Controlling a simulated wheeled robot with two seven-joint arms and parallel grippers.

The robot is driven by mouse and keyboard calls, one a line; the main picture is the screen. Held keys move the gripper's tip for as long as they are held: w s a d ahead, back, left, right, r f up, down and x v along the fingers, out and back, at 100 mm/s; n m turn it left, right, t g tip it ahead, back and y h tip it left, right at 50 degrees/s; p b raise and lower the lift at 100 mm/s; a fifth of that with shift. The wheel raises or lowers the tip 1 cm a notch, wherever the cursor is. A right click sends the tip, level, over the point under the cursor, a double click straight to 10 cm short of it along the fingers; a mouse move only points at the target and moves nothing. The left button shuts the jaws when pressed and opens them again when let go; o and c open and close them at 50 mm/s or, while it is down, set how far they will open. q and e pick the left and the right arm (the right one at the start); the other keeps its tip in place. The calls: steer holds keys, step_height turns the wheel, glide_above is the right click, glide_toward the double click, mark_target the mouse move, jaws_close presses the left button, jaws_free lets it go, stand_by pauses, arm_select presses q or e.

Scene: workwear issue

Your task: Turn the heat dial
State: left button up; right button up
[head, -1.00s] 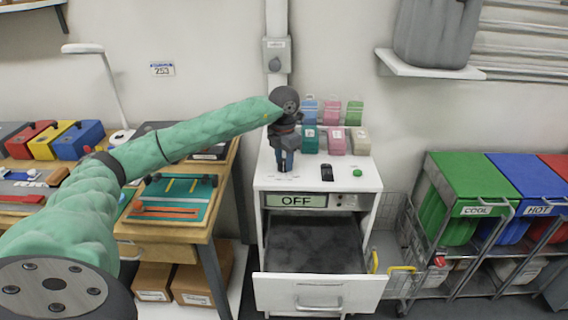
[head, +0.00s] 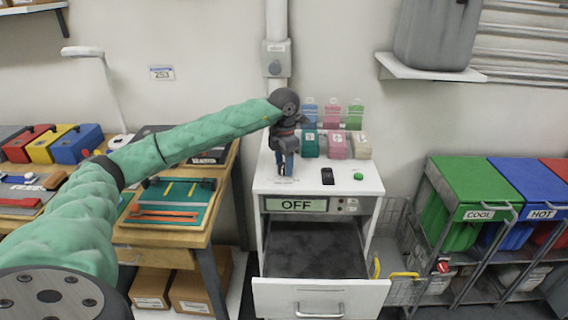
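A white cabinet (head: 262,225) stands in the middle of the head view, with a display reading OFF (head: 296,205) on its front. My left gripper (head: 285,170) points down at the left part of the cabinet top. Its fingers are close to the surface, and I cannot tell whether they touch anything. The heat dial is not clearly seen; it may be hidden by the gripper. A black switch (head: 327,176) and a green button (head: 358,177) sit to the right of the gripper on the top. My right gripper is not in view.
The cabinet's drawer (head: 320,298) is pulled open and looks empty. Teal, pink and beige packs (head: 334,145) stand behind the gripper. A workbench (head: 172,237) is at left. A rack with green (head: 470,180), blue and red bins is at right.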

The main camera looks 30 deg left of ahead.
mark_target(283, 165)
arm_select(q)
steer(key=shift+o, duration=0.7)
step_height(283, 165, up, 6)
steer(key=shift+r+b, duration=0.1)
steer(key=shift+b, duration=0.55)
steer(key=shift+r, duration=0.8)
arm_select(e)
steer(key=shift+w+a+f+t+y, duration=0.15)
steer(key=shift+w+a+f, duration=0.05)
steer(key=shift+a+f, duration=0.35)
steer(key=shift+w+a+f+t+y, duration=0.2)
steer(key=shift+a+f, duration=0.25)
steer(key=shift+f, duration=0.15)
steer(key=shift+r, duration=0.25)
arm_select(q)
steer(key=shift+f, duration=0.1)
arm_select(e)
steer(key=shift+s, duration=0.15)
